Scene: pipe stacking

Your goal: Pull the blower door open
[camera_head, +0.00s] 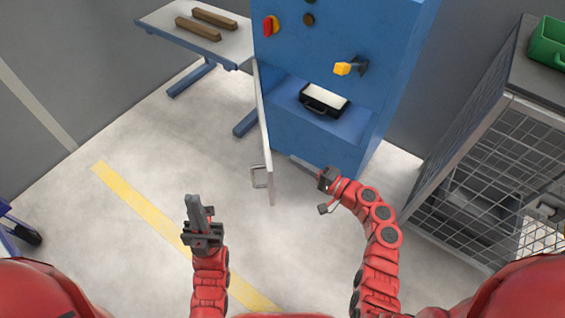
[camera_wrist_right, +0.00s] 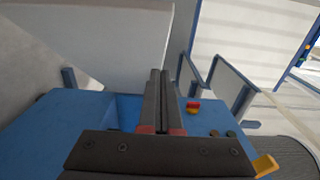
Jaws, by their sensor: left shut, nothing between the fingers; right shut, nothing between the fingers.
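The blue blower cabinet (camera_head: 300,140) stands at the centre back, and its lower compartment is uncovered. The door (camera_head: 264,120) stands open, swung out to the left of the compartment and seen nearly edge-on. Its metal handle (camera_head: 259,177) is near the free end. My left gripper (camera_head: 194,208) is shut and empty, to the left of the handle and apart from it. My right gripper (camera_head: 327,179) is shut and empty, right of the door and in front of the cabinet's lower part. Its closed fingers (camera_wrist_right: 160,100) fill the middle of the right wrist view.
A black-handled tray (camera_head: 324,101) sits in the compartment. A yellow knob (camera_head: 343,68) and a red switch (camera_head: 270,26) are on the cabinet front. A table (camera_head: 220,40) with two brown bars is at back left; a mesh cage (camera_head: 470,170) stands right.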

